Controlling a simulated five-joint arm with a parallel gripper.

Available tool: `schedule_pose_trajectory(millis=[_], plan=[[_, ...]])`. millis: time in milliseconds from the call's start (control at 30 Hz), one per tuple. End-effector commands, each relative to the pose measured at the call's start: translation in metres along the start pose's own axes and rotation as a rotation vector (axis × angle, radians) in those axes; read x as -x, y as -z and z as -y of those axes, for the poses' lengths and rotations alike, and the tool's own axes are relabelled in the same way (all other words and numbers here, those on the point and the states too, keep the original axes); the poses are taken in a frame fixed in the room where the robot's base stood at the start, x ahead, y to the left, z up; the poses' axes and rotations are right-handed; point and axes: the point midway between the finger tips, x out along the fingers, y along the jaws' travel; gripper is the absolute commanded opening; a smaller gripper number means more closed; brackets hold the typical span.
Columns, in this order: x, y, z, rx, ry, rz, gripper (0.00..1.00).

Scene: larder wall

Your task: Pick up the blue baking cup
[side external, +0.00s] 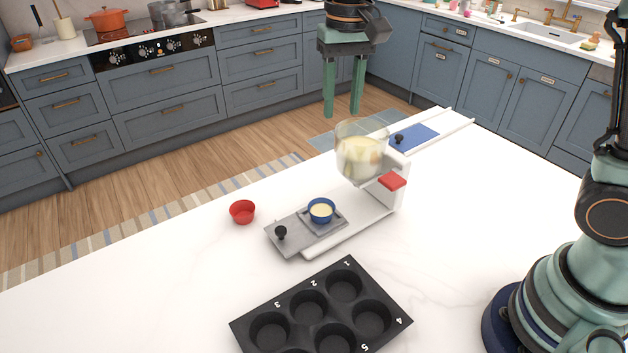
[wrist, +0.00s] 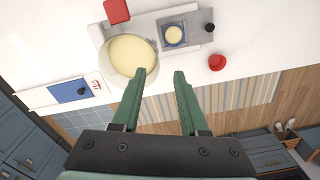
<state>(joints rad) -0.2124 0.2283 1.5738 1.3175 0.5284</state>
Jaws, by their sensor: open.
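The blue baking cup (side external: 321,210) sits upright on the grey sliding plate (side external: 291,238) of the dispenser and holds pale yellow batter. It also shows in the wrist view (wrist: 174,36), on the square part of the plate. My gripper (wrist: 163,74) is open with nothing between its fingers. In the wrist view its fingertips are below and slightly left of the blue cup, apart from it.
A dispenser with a clear hopper of batter (side external: 361,155) and a red lever (side external: 392,181) stands beside the cup. A red baking cup (side external: 242,211) is left of the plate. A dark numbered muffin tin (side external: 318,312) lies in front. A blue slide plate (side external: 413,137) is behind.

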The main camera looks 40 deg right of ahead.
Motion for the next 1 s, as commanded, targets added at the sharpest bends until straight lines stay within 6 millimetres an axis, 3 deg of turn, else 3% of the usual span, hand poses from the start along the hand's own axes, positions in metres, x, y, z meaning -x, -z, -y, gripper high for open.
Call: schedule_pose_trajectory(millis=[200,433,733,1000], plan=[[-0.04,0.015,0.043,-0.087,-0.083,0.114,0.44],[-0.08,0.017,0.075,-0.165,-0.167,0.192,0.44],[-0.106,0.013,0.083,-0.198,-0.205,0.219,0.44],[-0.147,0.003,0.074,-0.197,-0.204,0.219,0.44]])
